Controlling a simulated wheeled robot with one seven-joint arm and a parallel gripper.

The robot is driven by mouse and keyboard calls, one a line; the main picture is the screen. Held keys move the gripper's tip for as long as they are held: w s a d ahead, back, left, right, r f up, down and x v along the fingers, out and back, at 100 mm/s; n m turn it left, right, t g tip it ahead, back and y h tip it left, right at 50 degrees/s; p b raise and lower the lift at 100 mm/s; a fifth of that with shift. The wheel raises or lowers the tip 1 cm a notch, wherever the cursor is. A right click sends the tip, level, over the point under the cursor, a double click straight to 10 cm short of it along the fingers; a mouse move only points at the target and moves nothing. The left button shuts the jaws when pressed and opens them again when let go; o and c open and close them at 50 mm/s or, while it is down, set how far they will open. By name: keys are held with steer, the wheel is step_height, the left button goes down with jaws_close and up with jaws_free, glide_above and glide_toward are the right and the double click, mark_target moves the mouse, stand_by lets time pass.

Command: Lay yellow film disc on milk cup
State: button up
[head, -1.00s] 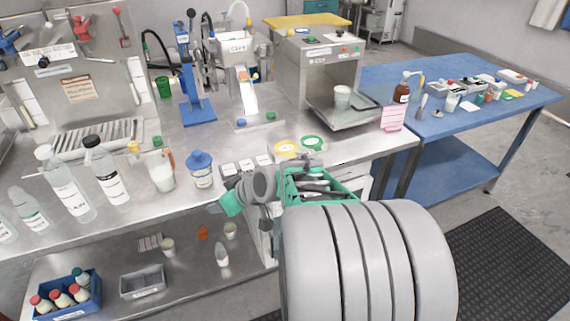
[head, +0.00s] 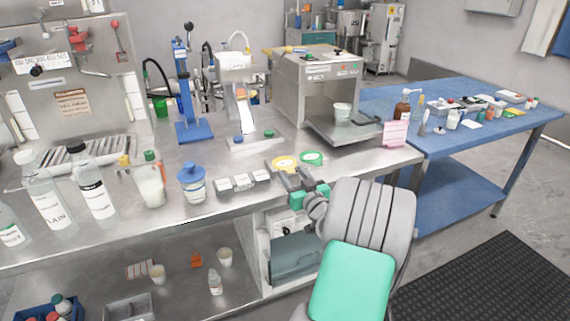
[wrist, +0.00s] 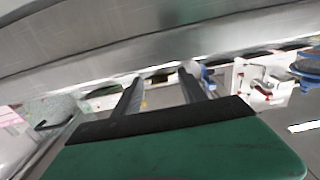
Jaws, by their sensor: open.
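A yellow disc (head: 285,163) with a pale centre lies flat near the counter's front edge, beside a similar green disc (head: 312,157). My gripper (head: 291,174) is just in front of the yellow disc, at the counter's edge. Its two fingers are apart and empty in the wrist view (wrist: 160,82); whether they touch the disc cannot be told. A white cup (head: 342,112) stands upright inside the open metal machine, behind and right of the discs. It may be the milk cup; no label is readable.
The metal machine (head: 318,75) stands behind the discs. A row of small grey blocks (head: 242,184) and a blue-lidded jar (head: 192,184) are to the left. A pink card (head: 396,134) stands at the right counter end. A blue table (head: 470,128) is further right.

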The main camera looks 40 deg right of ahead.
steer(key=shift+c, duration=0.2)
jaws_close()
stand_by(0.3)
